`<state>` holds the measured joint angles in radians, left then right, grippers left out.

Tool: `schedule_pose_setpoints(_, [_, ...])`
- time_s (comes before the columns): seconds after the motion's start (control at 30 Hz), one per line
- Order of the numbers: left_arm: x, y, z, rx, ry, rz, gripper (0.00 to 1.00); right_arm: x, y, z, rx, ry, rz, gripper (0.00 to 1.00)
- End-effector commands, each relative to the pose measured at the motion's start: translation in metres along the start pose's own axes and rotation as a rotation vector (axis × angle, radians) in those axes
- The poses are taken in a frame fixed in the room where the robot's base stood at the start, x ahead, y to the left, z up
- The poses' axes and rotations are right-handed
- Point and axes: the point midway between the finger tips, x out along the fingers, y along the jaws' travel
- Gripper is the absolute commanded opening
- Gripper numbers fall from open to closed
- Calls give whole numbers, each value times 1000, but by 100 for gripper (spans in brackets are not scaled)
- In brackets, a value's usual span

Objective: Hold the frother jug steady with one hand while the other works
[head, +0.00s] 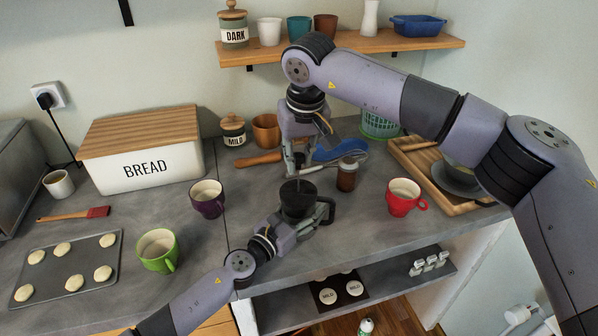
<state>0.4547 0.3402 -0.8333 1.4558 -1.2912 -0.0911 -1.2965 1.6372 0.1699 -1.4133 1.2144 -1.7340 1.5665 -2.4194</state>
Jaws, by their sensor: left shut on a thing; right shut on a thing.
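The dark frother jug (297,197) stands upright on the grey counter, near its front edge, with its handle to the right. My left gripper (312,222) is at the jug's front right side and is shut on it. It hides part of the jug's lower body. My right gripper (294,168) points down just above and behind the jug's mouth. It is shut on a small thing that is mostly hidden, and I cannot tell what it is.
A brown jar (347,175) stands close right of the jug, with a red mug (404,198) farther right. A purple mug (207,199) and a green mug (158,251) are left. A wooden tray (412,152) lies at right. Counter between purple mug and jug is clear.

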Motion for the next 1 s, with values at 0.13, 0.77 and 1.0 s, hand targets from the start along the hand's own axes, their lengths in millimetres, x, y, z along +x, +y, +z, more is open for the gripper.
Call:
schedule_pose_setpoints(0.13, [0, 0, -1, -3, 2, -1, 17, -7, 0, -3, 0, 4, 0, 0])
schedule_pose_setpoints(0.77, [0, -1, 0, -2, 1, -2, 17, 60, 0, 15, 0, 0, 0, 0])
schedule_pose_setpoints(1.0, [0, -1, 0, -2, 1, -2, 17, 66, 1, 16, 0, 1, 1, 0])
